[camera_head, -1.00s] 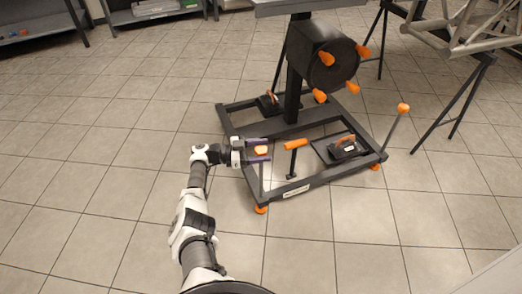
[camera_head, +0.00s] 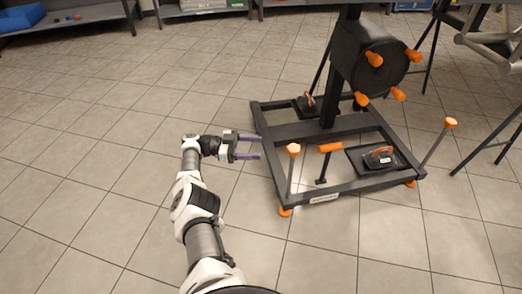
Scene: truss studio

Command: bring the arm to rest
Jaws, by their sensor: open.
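My gripper (camera_head: 259,147) is at the end of my outstretched white and grey arm, in the middle of the head view. Its two purple-tipped fingers are apart, with nothing between them.
The stand carries a black drum (camera_head: 378,58) with orange knobs. An orange-topped post (camera_head: 293,150) and an orange-handled lever (camera_head: 330,148) rise from its base. Tripod legs (camera_head: 490,140) stand at right. A shelf (camera_head: 75,18) is at the back left. The tiled floor at left is clear.

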